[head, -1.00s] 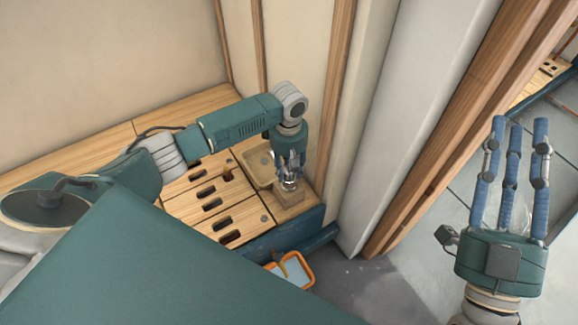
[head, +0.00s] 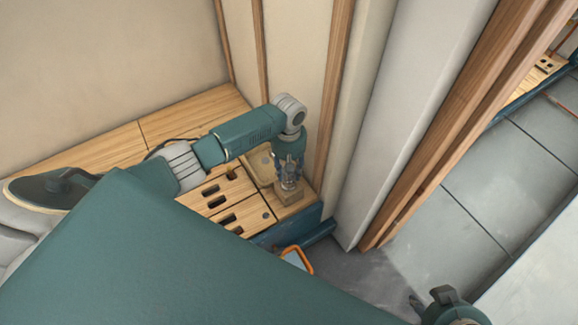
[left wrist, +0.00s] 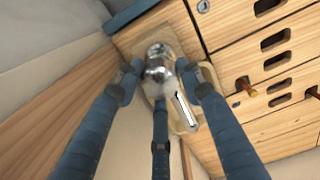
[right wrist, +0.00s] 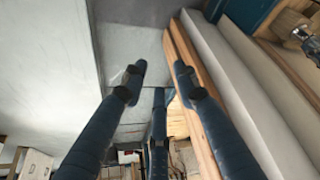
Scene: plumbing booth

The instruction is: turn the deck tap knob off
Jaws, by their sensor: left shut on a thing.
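The deck tap, shiny chrome with a round knob (left wrist: 160,68), stands on a wooden block (head: 288,196) at the right end of the wooden counter. In the left wrist view its straight spout (left wrist: 186,110) points down and to the right. My left gripper (head: 290,182) reaches down over the tap from above. Its blue fingers (left wrist: 160,85) are around the knob and shut on it. The fingers hide part of the knob in the head view. My right gripper (right wrist: 160,80) has its fingers spread with nothing between them; only part of it shows low in the head view (head: 447,302).
The counter (head: 222,196) has several dark slots. An orange-rimmed container (head: 298,258) is partly hidden below. A white post (head: 400,120) and wooden studs (head: 450,125) stand to the right; grey floor (head: 430,230) is clear beyond.

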